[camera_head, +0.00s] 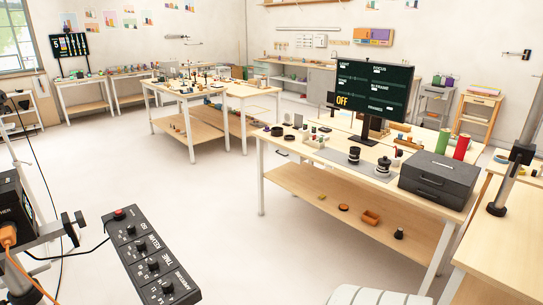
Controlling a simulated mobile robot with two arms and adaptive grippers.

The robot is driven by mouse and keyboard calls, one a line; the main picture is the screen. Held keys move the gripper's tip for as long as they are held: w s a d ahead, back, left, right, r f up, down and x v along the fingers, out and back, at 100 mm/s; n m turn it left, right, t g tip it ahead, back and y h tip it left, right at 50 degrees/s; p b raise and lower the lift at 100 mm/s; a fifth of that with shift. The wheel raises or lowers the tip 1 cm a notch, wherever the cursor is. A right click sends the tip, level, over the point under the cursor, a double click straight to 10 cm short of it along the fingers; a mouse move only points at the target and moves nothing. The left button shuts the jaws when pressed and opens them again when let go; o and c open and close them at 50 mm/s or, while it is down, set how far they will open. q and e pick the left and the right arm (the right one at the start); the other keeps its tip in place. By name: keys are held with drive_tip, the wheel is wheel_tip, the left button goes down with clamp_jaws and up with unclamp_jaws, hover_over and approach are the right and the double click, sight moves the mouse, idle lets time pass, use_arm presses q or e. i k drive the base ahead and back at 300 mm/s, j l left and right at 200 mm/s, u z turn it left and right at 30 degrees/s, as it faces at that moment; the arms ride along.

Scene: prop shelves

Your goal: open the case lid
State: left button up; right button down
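A dark grey case (437,180) sits on the right end of the near wooden table (300,144). Its lid looks shut, and two dark latch or handle shapes show on its front face. Neither of my grippers shows in the head view.
A monitor (372,91) stands behind the case's left side. Black cylindrical items (383,165) stand left of the case; red (462,147) and green (444,140) cylinders stand behind it. A control panel (151,258) fills the lower left. The floor (200,200) between is clear.

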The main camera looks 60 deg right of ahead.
sight(457, 178)
drive_tip(key=z, duration=3)
drive_tip(key=i+u, duration=0.1)
drive_tip(key=i, duration=0.2)
